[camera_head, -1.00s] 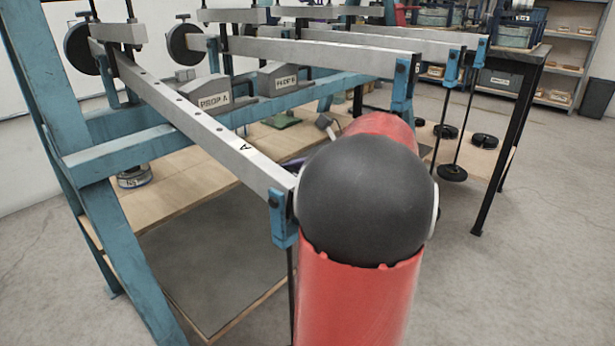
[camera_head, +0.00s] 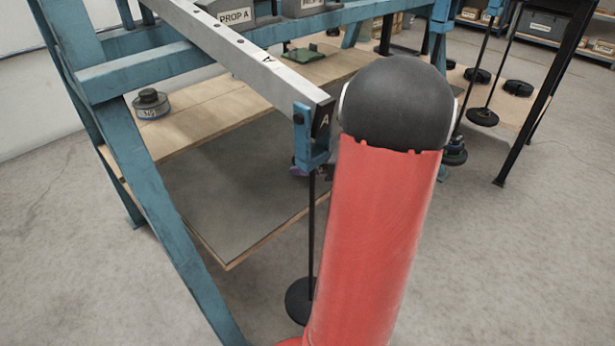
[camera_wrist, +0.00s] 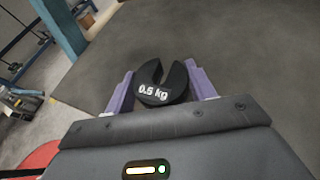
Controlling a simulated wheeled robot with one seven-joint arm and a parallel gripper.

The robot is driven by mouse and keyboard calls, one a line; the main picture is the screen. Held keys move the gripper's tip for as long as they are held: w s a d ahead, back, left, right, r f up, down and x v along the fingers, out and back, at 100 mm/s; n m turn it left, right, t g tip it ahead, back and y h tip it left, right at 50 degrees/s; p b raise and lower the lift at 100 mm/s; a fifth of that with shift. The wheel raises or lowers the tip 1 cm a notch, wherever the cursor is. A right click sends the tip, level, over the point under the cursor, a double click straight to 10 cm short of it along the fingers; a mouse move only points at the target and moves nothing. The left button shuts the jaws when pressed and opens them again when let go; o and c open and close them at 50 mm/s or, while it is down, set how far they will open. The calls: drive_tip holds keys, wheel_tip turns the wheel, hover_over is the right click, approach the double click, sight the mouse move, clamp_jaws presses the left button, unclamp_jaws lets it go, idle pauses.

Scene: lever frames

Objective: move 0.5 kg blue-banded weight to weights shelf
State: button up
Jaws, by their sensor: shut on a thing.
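A black slotted weight marked 0.5 kg (camera_wrist: 160,90) sits between the purple fingers of my gripper (camera_wrist: 161,84) in the wrist view. My gripper is shut on it. No blue band shows on the side I see. The wrist view shows the dark grey panel (camera_wrist: 255,40) behind the weight. No shelf is labelled as the weights shelf; a wooden shelf (camera_head: 215,108) lies under the levers.
Lever A (camera_head: 245,62) ends in a blue hook (camera_head: 311,140) with a rod and black disc (camera_head: 300,300) hanging below it. A dark weight (camera_head: 151,103) stands on the wooden shelf. A teal post (camera_head: 165,220) is at the left. More hanging discs (camera_head: 482,117) are at right.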

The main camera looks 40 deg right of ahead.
sight(307, 183)
drive_tip(key=shift+f+b, duration=0.4)
drive_tip(key=shift+f, duration=1.7)
drive_tip(key=shift+f, duration=0.1)
drive_tip(key=shift+f, duration=0.15)
drive_tip(key=o, duration=1.1)
drive_tip(key=shift+o, duration=0.2)
